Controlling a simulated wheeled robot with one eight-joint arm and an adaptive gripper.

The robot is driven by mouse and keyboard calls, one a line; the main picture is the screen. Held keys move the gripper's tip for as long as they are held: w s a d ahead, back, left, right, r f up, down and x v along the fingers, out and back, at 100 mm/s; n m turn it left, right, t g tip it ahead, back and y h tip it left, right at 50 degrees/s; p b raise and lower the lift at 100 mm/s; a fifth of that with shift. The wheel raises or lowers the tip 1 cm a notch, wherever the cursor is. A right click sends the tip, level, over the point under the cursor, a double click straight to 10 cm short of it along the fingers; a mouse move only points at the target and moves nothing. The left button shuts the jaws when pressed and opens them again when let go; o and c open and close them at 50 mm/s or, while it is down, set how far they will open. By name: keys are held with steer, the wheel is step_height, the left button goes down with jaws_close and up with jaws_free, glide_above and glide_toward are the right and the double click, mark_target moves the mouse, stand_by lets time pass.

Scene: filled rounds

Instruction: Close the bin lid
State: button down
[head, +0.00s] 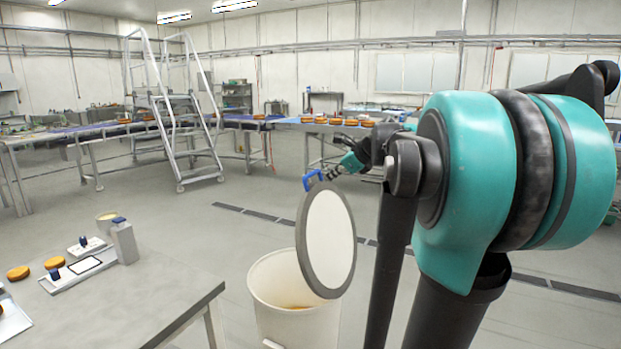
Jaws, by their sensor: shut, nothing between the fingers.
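The bin (268,313) is a pale cream round container on the floor, right of the grey table. Its mouth is partly uncovered and something orange-brown shows inside. The bin lid (330,243), a white disc with a grey rim, stands open and steeply tilted above the bin's right side. My gripper (312,180), with blue fingers, is at the lid's upper edge, shut and empty. I cannot tell whether it touches the lid or is behind it. My arm hides the area to the right of the lid.
The grey table (170,300) at lower left holds round orange-brown items (18,272), a small scale-like device (124,242) and a cup (107,222). A wheeled stair frame (180,120) and conveyors (60,135) stand farther back. The floor between is clear.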

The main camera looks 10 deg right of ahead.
step_height(320, 180, up, 3)
steer(key=w+d+m, duration=0.1)
steer(key=w+m, duration=0.1)
glide_toward(306, 178)
steer(key=shift+t, duration=0.3)
steer(key=x, duration=0.7)
steer(key=shift+s+f, duration=0.2)
steer(key=shift+s, duration=0.05)
steer(key=shift+a, duration=0.1)
